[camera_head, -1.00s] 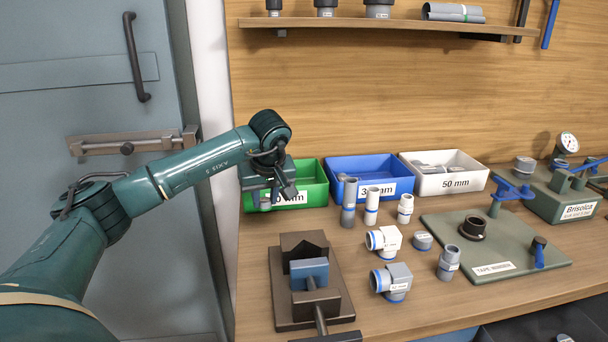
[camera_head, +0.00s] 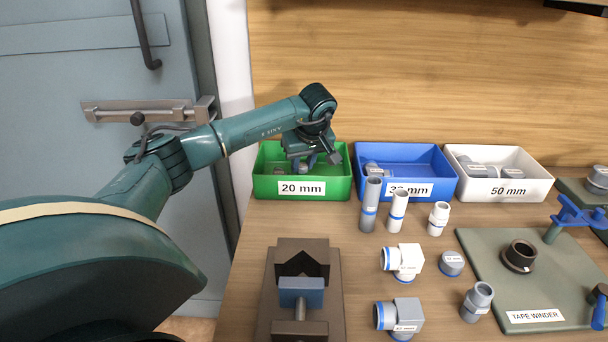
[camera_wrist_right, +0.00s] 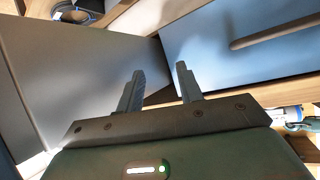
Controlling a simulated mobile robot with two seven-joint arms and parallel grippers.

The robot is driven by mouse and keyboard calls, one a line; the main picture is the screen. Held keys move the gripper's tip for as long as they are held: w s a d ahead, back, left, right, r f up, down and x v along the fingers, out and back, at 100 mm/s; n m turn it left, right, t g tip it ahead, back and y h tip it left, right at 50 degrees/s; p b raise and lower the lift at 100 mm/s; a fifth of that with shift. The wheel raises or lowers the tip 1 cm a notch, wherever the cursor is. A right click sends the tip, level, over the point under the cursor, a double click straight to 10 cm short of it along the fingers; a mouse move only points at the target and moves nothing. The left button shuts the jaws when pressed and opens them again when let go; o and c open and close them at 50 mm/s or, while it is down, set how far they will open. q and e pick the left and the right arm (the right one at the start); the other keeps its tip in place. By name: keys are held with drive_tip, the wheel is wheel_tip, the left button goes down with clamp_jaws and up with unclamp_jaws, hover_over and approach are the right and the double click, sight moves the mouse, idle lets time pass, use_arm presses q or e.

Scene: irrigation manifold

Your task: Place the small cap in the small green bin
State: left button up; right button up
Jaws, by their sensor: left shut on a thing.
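The small green bin (camera_head: 334,188), labelled "20 mm", stands at the back left of the bench. My left gripper (camera_head: 303,166) is over its opening, pointing down, with its fingertips at about rim height or a little inside. It is shut on the small cap, a small grey piece mostly hidden by the fingers and wrist. A small grey shape (camera_head: 280,171) shows inside the bin, left of the fingers. My right gripper (camera_wrist_right: 160,72) shows in the right wrist view, fingers apart and empty, away from the bench top.
A blue bin (camera_head: 448,186) and a white bin (camera_head: 540,184) stand to the right of the green one. Several pipes and fittings stand in front, with a grey cap (camera_head: 452,262) among them. A vise (camera_head: 301,292) and a tape winder (camera_head: 490,290) occupy the front.

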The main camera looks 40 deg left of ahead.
sight(305, 170)
use_arm(q)
drive_tip(key=shift+w+f, duration=0.1)
drive_tip(key=shift+f, duration=1.8)
drive_tip(key=shift+f, duration=0.15)
drive_tip(key=o, duration=0.9)
drive_tip(key=v, duration=1.2)
